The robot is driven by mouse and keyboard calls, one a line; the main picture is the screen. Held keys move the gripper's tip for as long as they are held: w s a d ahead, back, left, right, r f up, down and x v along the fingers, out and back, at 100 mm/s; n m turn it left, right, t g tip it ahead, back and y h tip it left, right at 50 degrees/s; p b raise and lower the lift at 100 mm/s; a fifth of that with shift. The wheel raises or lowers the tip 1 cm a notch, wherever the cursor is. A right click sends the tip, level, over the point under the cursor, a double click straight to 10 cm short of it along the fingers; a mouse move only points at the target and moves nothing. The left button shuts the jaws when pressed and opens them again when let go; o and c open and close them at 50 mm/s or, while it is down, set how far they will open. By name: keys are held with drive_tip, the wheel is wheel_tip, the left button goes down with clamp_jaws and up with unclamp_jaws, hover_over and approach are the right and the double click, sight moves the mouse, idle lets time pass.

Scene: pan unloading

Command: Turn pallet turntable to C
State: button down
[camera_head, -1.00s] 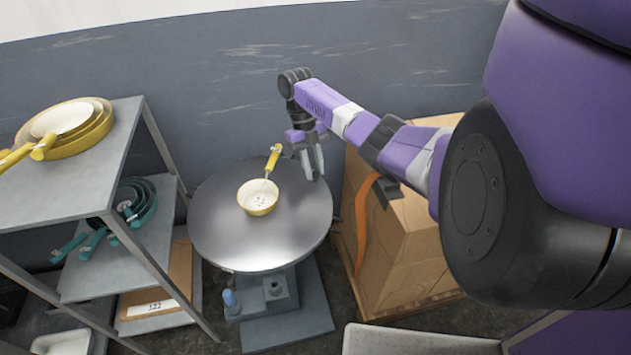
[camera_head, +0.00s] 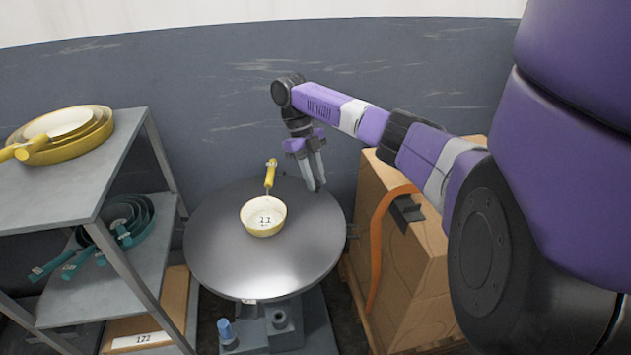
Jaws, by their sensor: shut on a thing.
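The pallet turntable (camera_head: 230,262) is a round grey metal disc on a low base, standing in the middle of the view. A small cream-yellow pan (camera_head: 264,228) with a yellow handle sits on it, the handle pointing to the back. A printed mark that looks like 11 shows inside the pan. My gripper (camera_head: 316,187) points down at the back right edge of the turntable, beside the pan's handle, and is shut on the turntable's rim. The exact contact is too small to see. I cannot make out a letter C on the disc.
A shelf rack (camera_head: 38,195) at left holds nested yellow pans (camera_head: 78,148) above teal pans (camera_head: 140,222). A cardboard box (camera_head: 425,285) with an orange strap stands close to the turntable's right. A grey wall (camera_head: 190,110) is behind.

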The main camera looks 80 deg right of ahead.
drive_tip(key=shift+d, duration=0.1)
drive_tip(key=c, duration=1.2)
unclamp_jaws()
drive_tip(key=shift+o, duration=0.2)
drive_tip(key=v, duration=0.8)
